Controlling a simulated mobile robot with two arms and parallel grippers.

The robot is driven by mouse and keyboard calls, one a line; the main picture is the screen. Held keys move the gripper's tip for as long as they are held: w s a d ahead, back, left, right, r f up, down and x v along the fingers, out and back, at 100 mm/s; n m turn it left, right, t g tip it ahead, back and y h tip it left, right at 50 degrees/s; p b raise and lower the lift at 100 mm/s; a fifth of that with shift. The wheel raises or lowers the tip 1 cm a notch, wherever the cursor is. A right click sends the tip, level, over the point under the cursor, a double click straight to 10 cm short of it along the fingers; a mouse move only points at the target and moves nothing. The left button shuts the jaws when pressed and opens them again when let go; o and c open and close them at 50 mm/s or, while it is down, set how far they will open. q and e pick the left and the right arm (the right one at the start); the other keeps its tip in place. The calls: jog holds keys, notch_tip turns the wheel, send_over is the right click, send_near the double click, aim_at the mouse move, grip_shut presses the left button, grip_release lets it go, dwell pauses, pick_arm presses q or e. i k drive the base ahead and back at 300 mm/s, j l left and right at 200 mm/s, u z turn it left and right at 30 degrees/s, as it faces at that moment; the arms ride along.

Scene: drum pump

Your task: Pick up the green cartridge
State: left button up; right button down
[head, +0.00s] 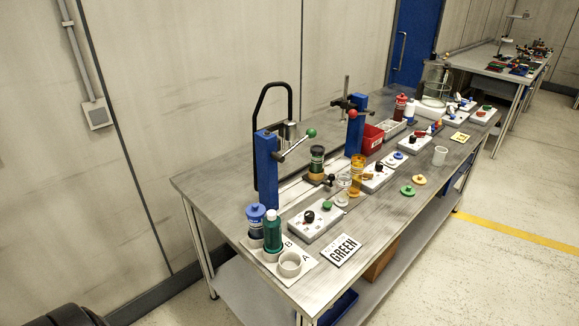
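A green cartridge (272,232) with a green cap stands upright on a white tray (251,253) marked A and B, at the near left corner of the workbench. A dark cartridge with a blue cap (255,219) stands just left of it, very close. An empty white ring holder (290,265) is in front, by the letter A. A card reading GREEN (341,250) lies to the right. A dark green and black cylinder (317,159) stands on a brown base farther back. Neither of my grippers is in view.
Two blue posts (267,170) with lever arms rise behind the tray. A control box (315,220) with knobs stands right of the tray. Bottles, discs and more boxes crowd the bench's far part. The front right bench edge (390,250) is fairly clear.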

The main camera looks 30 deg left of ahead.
aim_at(317, 151)
jog(key=i+u, duration=0.2)
jog(key=u, duration=0.2)
jog(key=i+l+u, duration=0.15)
jog(key=u, duration=0.3)
jog(key=i+l+u, duration=0.1)
jog(key=u, duration=0.3)
jog(key=i+l+u, duration=0.1)
jog(key=l+u, duration=0.2)
jog(key=u, duration=0.15)
